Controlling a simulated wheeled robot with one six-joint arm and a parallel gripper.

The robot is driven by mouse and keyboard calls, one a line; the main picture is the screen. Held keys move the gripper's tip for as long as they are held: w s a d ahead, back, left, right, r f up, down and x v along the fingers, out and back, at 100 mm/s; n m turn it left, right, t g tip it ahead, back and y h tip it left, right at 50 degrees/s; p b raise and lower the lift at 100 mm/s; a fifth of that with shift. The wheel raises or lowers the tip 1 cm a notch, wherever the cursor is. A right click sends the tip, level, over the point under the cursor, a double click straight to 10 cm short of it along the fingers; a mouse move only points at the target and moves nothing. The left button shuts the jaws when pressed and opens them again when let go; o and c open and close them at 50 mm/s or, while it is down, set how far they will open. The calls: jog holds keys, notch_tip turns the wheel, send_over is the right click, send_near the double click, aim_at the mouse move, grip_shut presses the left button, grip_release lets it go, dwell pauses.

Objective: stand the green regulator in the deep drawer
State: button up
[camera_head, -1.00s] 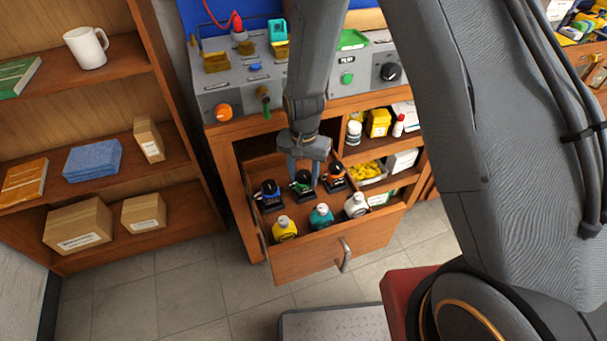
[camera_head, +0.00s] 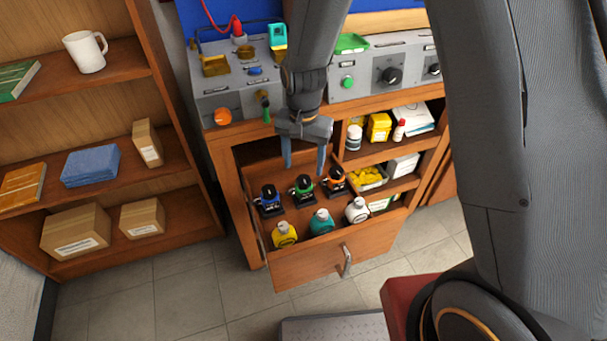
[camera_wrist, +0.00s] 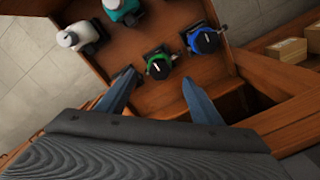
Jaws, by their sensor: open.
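The green regulator (camera_head: 303,189), black with a green collar, stands upright in the open deep drawer (camera_head: 310,262), between a blue-collared regulator (camera_head: 269,200) and an orange-collared one (camera_head: 335,181). My gripper (camera_head: 304,170) is open and empty above the green regulator, apart from it. In the wrist view the green regulator (camera_wrist: 159,66) lies just beyond and between the fingertips of my gripper (camera_wrist: 158,80). The blue-collared one (camera_wrist: 203,40) is to its right there.
Yellow (camera_head: 284,235), teal (camera_head: 321,222) and white (camera_head: 357,210) bottles stand along the drawer's front. The bench with its control panel (camera_head: 370,75) is above and behind. A shelf unit with boxes (camera_head: 76,231) stands at left.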

notch_tip(320, 180, up, 5)
jog(key=s+d+r+n, duration=0.2)
jog(key=s+d+r, duration=0.1)
jog(key=s+d, duration=0.4)
jog(key=s+d+r+n, duration=0.2)
jog(key=s+d+r, duration=0.2)
jog(key=s+d, duration=0.4)
jog(key=shift+s+n, duration=0.15)
jog(key=shift+n, duration=0.15)
